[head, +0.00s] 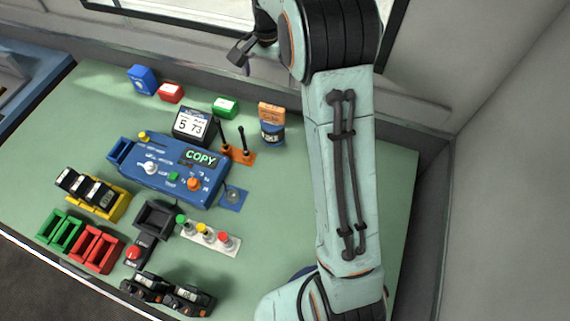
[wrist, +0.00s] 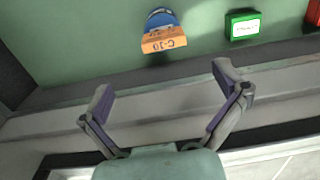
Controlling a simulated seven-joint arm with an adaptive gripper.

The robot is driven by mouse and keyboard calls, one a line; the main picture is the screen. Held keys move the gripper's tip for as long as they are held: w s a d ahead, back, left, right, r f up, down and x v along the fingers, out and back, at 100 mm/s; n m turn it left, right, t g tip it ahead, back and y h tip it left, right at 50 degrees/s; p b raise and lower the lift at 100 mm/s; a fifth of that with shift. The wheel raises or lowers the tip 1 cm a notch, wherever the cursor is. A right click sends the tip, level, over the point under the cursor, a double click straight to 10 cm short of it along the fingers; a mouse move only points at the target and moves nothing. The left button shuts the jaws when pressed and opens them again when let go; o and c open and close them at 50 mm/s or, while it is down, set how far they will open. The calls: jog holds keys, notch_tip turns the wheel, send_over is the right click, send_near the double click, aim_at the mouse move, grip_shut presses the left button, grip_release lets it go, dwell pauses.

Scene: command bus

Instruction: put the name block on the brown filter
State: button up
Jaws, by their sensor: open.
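An orange-brown block (head: 271,113) with lettering is at the back of the green table, against or on a dark blue round piece (head: 272,134). I cannot tell if it rests on top. In the wrist view the orange-brown block (wrist: 164,40) reads like "C-10", with the blue round piece (wrist: 161,18) beyond it. Small labelled blocks stand at the back: blue (head: 142,80), red (head: 170,92) and green (head: 226,106). I cannot tell which piece is the name block. My gripper (head: 240,52) is open and empty over the wall ledge behind the table; its fingers (wrist: 165,78) are spread wide.
A blue console reading "COPY" (head: 170,169), a black number display (head: 192,127) and orange levers (head: 238,154) fill the middle. Yellow (head: 112,206), green (head: 60,231) and red (head: 97,250) racks stand front left. My arm crosses the table's right side.

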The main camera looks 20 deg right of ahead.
jog(key=s+a+r+n, duration=0.2)
jog(key=s+a+r, duration=0.1)
jog(key=s, duration=0.3)
jog(key=s+a+r+n, duration=0.2)
jog(key=s+a+r, duration=0.1)
jog(key=s, duration=0.4)
jog(key=s+a+f+n, duration=0.1)
jog(key=s+n, duration=0.2)
jog(key=s, duration=0.5)
jog(key=s+a+f+n, duration=0.1)
jog(key=s+a+n, duration=0.1)
jog(key=s, duration=0.7)
jog(key=shift+a+f+n+y, duration=0.25)
jog(key=shift+a+n+y, duration=0.05)
jog(key=shift+n+y, duration=0.1)
